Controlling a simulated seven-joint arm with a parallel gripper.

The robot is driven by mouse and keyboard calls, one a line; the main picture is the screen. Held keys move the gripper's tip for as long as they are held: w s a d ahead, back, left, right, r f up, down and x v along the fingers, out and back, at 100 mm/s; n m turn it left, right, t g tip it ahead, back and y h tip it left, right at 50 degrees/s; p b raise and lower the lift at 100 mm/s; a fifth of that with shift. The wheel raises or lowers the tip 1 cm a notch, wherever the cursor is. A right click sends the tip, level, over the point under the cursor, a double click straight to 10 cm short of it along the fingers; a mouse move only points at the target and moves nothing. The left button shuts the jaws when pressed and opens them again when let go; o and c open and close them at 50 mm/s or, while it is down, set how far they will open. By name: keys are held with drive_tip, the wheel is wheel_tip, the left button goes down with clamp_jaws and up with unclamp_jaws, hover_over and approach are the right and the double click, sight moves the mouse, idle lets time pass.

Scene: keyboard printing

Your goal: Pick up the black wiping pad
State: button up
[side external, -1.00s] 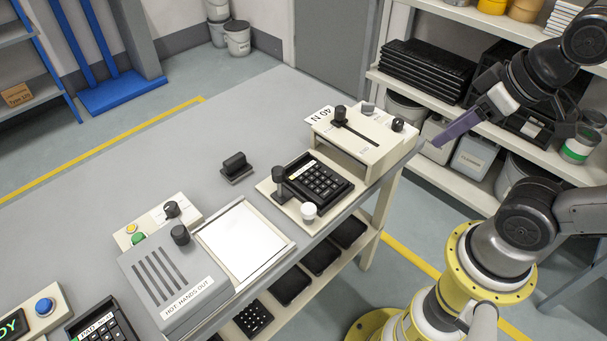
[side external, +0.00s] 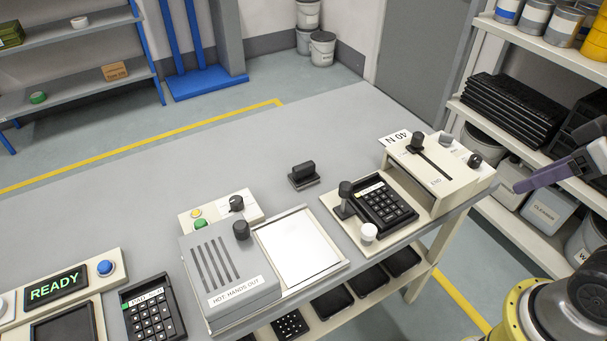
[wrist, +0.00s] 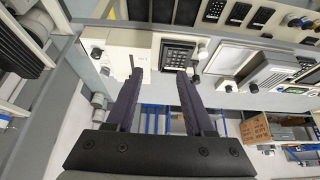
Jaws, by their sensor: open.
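The black wiping pad (side external: 304,175) appears to be the small black block with a raised grip lying on the grey bench, left of and behind the keypad fixture in the side external view. I cannot make it out surely in the wrist view. My gripper (wrist: 160,78) is open and empty, its two dark purple fingers apart. In the side external view its purple finger (side external: 545,175) shows at the right edge, beyond the bench's right end and well away from the pad.
A cream box with a slotted lever (side external: 440,170) and a keypad fixture (side external: 385,205) stand between my gripper and the pad. A grey "HOT HANDS OUT" press (side external: 225,275) and white plate (side external: 300,248) are nearer. The bench behind the pad is clear.

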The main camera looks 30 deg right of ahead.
drive_tip(key=shift+o, duration=0.5)
